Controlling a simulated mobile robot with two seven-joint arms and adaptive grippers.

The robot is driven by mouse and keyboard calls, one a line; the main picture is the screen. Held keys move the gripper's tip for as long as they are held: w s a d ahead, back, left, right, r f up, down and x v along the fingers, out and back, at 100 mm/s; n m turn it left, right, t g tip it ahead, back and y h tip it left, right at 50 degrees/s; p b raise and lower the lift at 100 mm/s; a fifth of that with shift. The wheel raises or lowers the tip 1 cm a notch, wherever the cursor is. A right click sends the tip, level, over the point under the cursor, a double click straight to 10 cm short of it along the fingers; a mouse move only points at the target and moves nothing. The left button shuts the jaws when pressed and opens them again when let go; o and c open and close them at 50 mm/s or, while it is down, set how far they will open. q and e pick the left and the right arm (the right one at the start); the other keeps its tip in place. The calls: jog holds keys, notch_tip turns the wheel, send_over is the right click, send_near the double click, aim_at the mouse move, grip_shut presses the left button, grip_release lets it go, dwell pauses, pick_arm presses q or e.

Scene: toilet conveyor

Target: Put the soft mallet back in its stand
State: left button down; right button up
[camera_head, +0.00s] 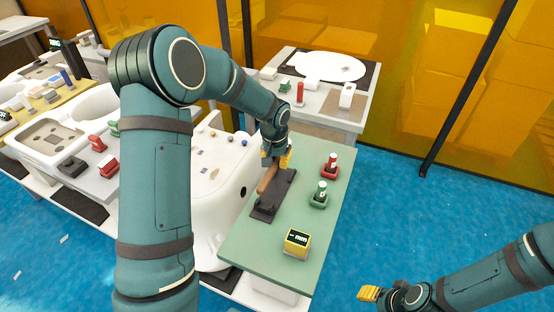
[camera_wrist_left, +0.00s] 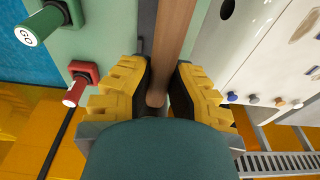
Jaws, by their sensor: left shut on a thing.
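The soft mallet shows as a brown wooden handle (camera_head: 266,183) above a long dark stand (camera_head: 284,188) on the green table. My left gripper (camera_head: 276,157) is shut on the handle near its end. In the left wrist view the handle (camera_wrist_left: 173,40) runs up from between the yellow finger pads (camera_wrist_left: 160,88), and a dark strip of the stand (camera_wrist_left: 147,18) shows beside it. The mallet's head is not clearly distinguishable from the dark stand. My right gripper (camera_head: 369,293) is at the lower right, away from the table; its opening is unclear.
The green table (camera_head: 255,250) also holds a red-based device (camera_head: 330,165), a green-based device (camera_head: 319,194) and a yellow box with a dark display (camera_head: 297,242). A white moulded housing (camera_head: 212,215) stands close on the left. A grey table (camera_head: 350,118) stands behind.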

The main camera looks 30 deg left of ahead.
pick_arm(q)
jog(key=shift+f+b, duration=0.55)
jog(key=shift+f, duration=0.35)
jog(key=shift+r, duration=0.1)
jog(key=shift+f+b, duration=0.3)
dwell(0.6)
jog(key=shift+f+b, duration=1.9)
jog(key=shift+f, duration=0.65)
jog(key=c, duration=1)
grip_release()
